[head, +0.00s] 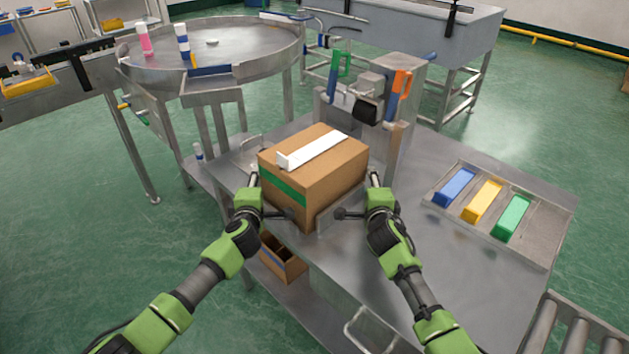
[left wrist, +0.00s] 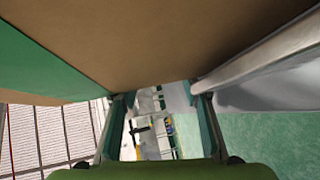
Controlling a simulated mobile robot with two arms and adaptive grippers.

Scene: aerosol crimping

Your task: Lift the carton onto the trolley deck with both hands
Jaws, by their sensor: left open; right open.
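The brown carton (head: 315,185) has a green band on its left side and a white strip along its top. It sits at the bench's near-left edge; I cannot tell whether its underside rests fully on the metal top. My left gripper (head: 272,197) is open at the carton's near left side. My right gripper (head: 358,197) is open at its near right side. In the left wrist view the carton (left wrist: 170,40) fills the top, close above the open left fingers (left wrist: 160,108). Contact is unclear. I cannot tell which surface is the trolley deck.
The metal bench (head: 405,255) has a tray (head: 545,255) with blue, yellow and green blocks at right. A tool stand (head: 405,125) is behind the carton. A round turntable (head: 245,45) stands back left, a roller conveyor (head: 575,340) front right. A small open box (head: 283,262) lies below.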

